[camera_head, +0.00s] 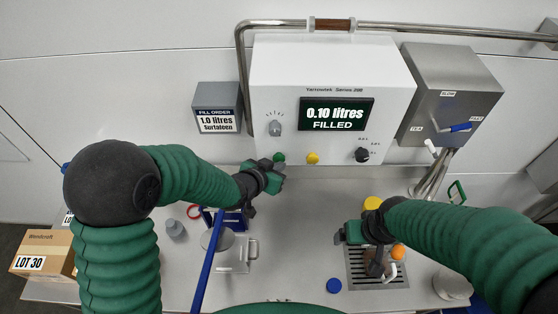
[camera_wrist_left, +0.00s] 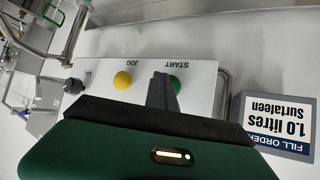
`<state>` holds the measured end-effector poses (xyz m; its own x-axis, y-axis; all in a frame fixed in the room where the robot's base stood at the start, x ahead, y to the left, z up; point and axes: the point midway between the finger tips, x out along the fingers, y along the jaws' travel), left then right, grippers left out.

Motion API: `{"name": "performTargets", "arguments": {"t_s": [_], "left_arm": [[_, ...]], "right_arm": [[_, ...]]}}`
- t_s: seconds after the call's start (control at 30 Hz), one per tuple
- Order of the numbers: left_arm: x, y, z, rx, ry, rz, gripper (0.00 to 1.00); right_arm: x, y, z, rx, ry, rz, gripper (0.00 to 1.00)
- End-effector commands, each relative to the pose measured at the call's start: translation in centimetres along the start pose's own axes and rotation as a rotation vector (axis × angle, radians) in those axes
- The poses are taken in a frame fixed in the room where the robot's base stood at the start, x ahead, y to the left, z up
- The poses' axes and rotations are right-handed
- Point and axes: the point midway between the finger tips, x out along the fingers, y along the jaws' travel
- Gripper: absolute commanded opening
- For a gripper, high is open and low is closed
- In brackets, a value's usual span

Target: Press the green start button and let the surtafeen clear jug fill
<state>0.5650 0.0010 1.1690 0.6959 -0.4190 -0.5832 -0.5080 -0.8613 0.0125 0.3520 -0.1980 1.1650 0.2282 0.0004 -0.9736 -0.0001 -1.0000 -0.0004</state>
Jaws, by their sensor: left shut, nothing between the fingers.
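The green start button (camera_head: 279,158) is low on the white control box (camera_head: 285,90); in the left wrist view the button (camera_wrist_left: 175,83) shows under the word START. My left gripper (camera_head: 276,172) is shut and empty, its fingertips (camera_wrist_left: 163,88) right at the button; contact cannot be told. The display (camera_head: 336,114) reads 0.10 litres FILLED. A clear jug-like vessel with a handle (camera_head: 252,249) stands on the counter. My right gripper (camera_head: 352,234) is beside the drain grate (camera_head: 358,277), partly hidden by its arm; its fingers are unclear. A brown shape and pale handle (camera_head: 392,272) show on the grate.
A yellow JOG button (camera_head: 313,158) and black knob (camera_head: 362,155) sit right of the green one. The fill order sign (camera_head: 216,121) reads 1.0 litres Surtafeen. A grey valve box (camera_head: 450,95) is at right. A blue cap (camera_head: 334,285) lies before the grate.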

Motion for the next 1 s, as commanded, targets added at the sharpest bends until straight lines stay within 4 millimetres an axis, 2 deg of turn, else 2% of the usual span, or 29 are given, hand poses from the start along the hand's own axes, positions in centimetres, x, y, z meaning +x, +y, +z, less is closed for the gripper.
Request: {"name": "performTargets", "arguments": {"t_s": [0.23,0.6,1.0], "left_arm": [[-1.1,0.3,0.8,0.0,0.0,-0.001,0.0],[-1.4,0.6,1.1,0.0,-0.001,0.0,0.0],[-4.1,2.6,3.1,0.001,0.0,0.0,0.0]], "right_arm": [[0.2,0.0,0.1,0.0,0.0,0.0,0.86],[0.3,0.0,0.1,0.0,0.0,0.0,0.86],[1.1,0.0,0.3,0.0,0.0,0.0,0.86]]}}
